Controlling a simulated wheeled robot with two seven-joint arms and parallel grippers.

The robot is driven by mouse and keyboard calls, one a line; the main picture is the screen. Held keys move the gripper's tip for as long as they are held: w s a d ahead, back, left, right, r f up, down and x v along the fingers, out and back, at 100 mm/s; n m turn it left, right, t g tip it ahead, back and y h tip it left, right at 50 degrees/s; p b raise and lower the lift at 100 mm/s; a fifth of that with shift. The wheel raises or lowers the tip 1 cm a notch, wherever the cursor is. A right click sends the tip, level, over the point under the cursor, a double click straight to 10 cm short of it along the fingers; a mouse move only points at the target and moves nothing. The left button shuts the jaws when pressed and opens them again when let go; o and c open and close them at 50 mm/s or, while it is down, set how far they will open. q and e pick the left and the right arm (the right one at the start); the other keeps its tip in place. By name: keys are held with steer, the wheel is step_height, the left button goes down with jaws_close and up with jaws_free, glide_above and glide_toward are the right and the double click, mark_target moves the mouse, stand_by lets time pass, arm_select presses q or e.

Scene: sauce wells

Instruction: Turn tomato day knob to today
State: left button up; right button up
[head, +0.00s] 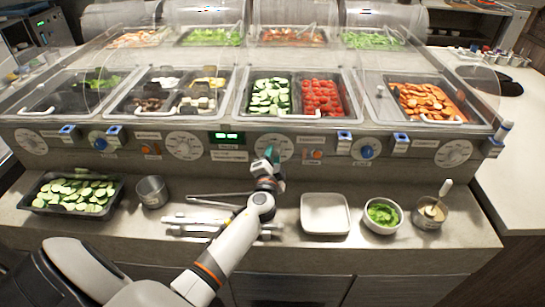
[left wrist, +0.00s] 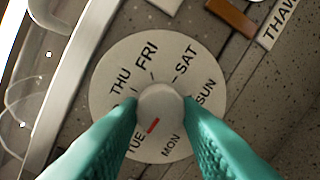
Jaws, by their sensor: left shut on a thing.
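The day dial (head: 287,147) is a white disc on the counter front, below the pan of red tomatoes (head: 320,98). My left gripper (head: 268,163) is at this dial, its teal fingers partly covering it. In the left wrist view the dial (left wrist: 120,85) shows THU, FRI, SAT, SUN, MON and TUE; another part is hidden by the left finger. The round grey knob (left wrist: 160,103) is between the fingertips, and my left gripper is shut on it. Its red mark points down and slightly left, between TUE and MON, nearer TUE. My right gripper is not in view.
A small green-lit display (head: 228,137) is left of the dial; its text is too small to read. Other white dials (head: 184,146) line the panel.

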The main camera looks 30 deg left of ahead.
arm_select(q)
steer(key=m+p, duration=0.1)
steer(key=m, duration=0.3)
steer(key=shift+r+g, duration=0.1)
steer(key=shift+g, duration=0.2)
steer(key=shift+m+p, duration=0.8)
steer(key=shift+m, duration=1.1)
steer(key=o, duration=1)
steer(key=shift+c, duration=0.2)
steer(key=shift+s+d, duration=0.1)
steer(key=b+v, duration=0.2)
steer(key=v, duration=0.9)
steer(key=shift+s+d, duration=0.3)
steer(key=shift+d, duration=0.05)
steer(key=shift+r, duration=0.1)
